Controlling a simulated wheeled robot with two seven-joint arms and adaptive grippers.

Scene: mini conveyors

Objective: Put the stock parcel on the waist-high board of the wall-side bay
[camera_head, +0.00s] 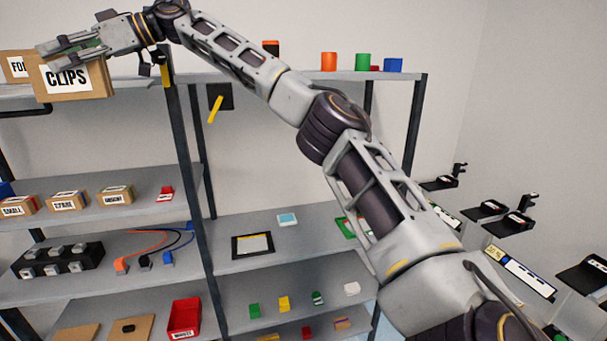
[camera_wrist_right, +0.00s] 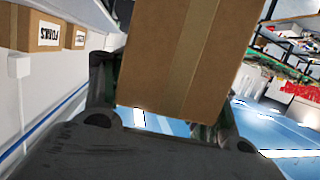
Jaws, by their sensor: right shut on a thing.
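My right gripper (camera_head: 46,56) is at the upper left in the head view, its arm stretching across the picture. It is shut on a cardboard box labelled CLIPS (camera_head: 75,86), level with the top board of the left bay. In the right wrist view a brown box with a tape seam (camera_wrist_right: 190,60) fills the space between the fingers (camera_wrist_right: 165,108). Which box is the stock parcel is not written on it. The right-hand bay, nearer the right wall, has a middle board (camera_head: 305,240) carrying a black-framed sheet (camera_head: 252,245) and a small blue-and-white item (camera_head: 287,220). My left gripper is not in view.
A second labelled box (camera_head: 15,66) stands beside the held box on the top board. Small labelled boxes (camera_head: 68,201) line a left-bay board. A dark post (camera_head: 191,150) separates the bays. My right arm hides part of that bay.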

